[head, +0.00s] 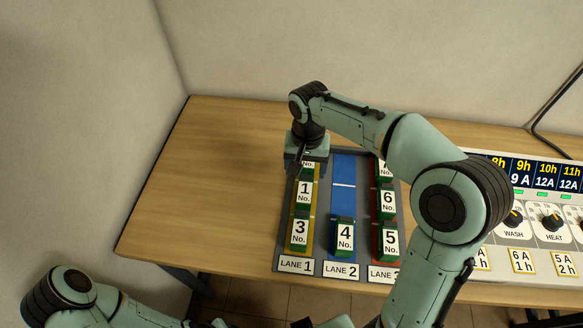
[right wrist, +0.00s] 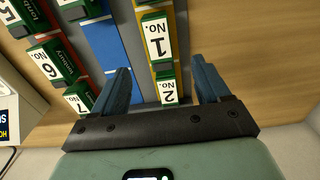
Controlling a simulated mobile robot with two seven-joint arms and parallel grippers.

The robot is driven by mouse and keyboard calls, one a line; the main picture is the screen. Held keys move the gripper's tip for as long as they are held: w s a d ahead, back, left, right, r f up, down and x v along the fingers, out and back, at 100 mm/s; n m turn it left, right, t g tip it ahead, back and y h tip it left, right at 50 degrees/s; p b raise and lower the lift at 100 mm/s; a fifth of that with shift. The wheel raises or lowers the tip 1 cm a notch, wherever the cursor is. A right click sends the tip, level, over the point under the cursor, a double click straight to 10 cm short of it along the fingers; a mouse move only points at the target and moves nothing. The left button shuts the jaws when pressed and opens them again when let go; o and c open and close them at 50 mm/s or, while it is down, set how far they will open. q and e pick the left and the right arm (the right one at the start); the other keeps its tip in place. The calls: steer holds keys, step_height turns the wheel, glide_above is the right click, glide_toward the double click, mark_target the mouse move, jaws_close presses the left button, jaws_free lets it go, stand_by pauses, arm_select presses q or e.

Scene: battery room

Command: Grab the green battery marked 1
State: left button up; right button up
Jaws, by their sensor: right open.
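The green battery marked 1 (head: 304,193) stands in yellow lane 1, behind the battery marked 3 (head: 299,235). In the right wrist view, battery 1 (right wrist: 156,42) is just beyond my fingertips. My right gripper (head: 306,162) is over the back end of lane 1, and its fingers are largely hidden in the head view. In the right wrist view it is open (right wrist: 164,76), with the battery marked 2 (right wrist: 168,90) showing between its fingers. My left gripper is out of view; only part of my left arm shows at lower left.
The grey lane tray (head: 318,268) lies on the wooden table (head: 225,175). Battery 4 (head: 344,237) is in blue lane 2; batteries 5 (head: 390,241), 6 (head: 387,202) and 7 (right wrist: 79,101) are in red lane 3. A control panel (head: 540,215) stands right. The table's left is clear.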

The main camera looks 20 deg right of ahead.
mark_target(305, 188)
step_height(305, 188, down, 8)
steer(key=shift+s+r+b, duration=0.1)
steer(key=shift+r+b, duration=0.05)
steer(key=shift+b, duration=0.25)
steer(key=f, duration=0.5)
steer(key=shift+w+d+f, duration=0.3)
steer(key=shift+w+d, duration=0.05)
steer(key=shift+r, duration=0.1)
jaws_close()
